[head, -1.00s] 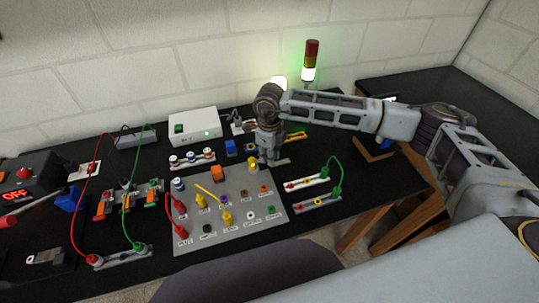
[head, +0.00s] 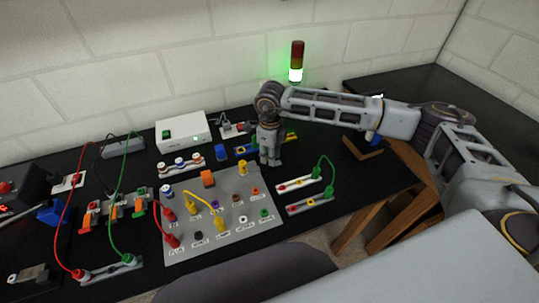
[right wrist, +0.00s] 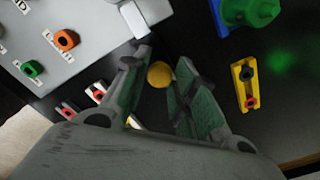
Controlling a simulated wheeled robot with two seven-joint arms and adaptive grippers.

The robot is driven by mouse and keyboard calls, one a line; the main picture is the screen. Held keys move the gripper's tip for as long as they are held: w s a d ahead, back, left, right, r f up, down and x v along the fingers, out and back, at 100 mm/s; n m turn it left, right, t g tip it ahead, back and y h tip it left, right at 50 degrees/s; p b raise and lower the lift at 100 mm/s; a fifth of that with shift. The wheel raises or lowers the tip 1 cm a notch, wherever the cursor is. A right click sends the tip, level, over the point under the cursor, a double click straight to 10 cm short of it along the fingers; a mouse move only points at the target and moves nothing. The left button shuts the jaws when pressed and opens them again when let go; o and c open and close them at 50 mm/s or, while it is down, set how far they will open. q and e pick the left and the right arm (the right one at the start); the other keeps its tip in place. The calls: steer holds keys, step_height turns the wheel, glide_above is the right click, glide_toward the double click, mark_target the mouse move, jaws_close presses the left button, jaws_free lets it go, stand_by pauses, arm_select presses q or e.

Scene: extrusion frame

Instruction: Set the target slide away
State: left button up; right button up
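My right gripper (head: 269,159) points down over the black table, just off the right side of the grey socket panel (head: 185,255). In the right wrist view its fingers (right wrist: 162,88) stand apart, with a round yellow knob (right wrist: 160,74) showing between them. I cannot tell whether the knob is between the fingers or lies below them. I cannot pick out which thing is the target slide; nothing in view is plainly marked so. My left gripper is not in view.
Socket strips (head: 299,184) with a green lead stand right of the panel. A yellow strip (right wrist: 237,78) lies beside the gripper. A white box (head: 183,132), a lit signal tower (head: 297,62) and a wooden holder (head: 362,149) stand around. Red and green leads arch at the left.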

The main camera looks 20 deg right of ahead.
steer(key=shift+o, duration=1.4)
step_height(320, 180, up, 12)
steer(key=shift+f, duration=0.1)
stand_by(0.3)
